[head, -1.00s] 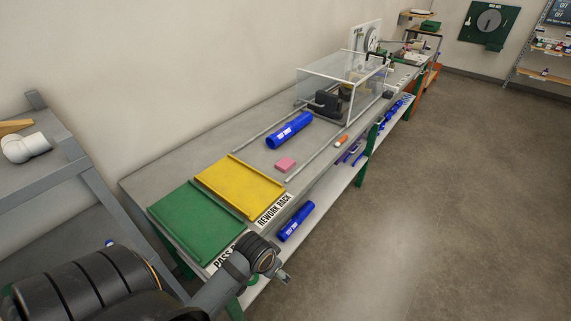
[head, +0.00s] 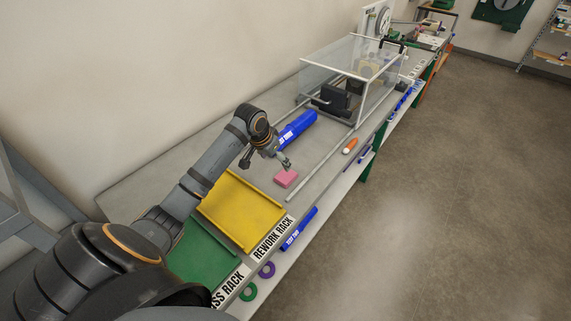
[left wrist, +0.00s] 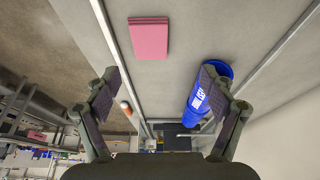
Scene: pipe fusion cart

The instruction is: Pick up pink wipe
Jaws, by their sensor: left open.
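The pink wipe (head: 286,178) is a small folded block lying flat on the grey bench, to the right of the yellow rack. In the left wrist view the wipe (left wrist: 149,37) lies beyond the fingertips, near the top. My left gripper (head: 270,160) is open and empty above the bench, just behind and to the left of the wipe in the head view. Its two fingers show wide apart in the left wrist view (left wrist: 158,88), with nothing between them touching. My right gripper is not in view.
A blue pipe (head: 297,130) lies on the bench behind the wipe. An orange-and-white item (head: 349,146) lies near the front edge, past a metal rail (head: 315,172). The yellow rework rack (head: 240,210) and green rack (head: 203,258) lie nearer. A clear-walled enclosure (head: 352,60) stands farther along.

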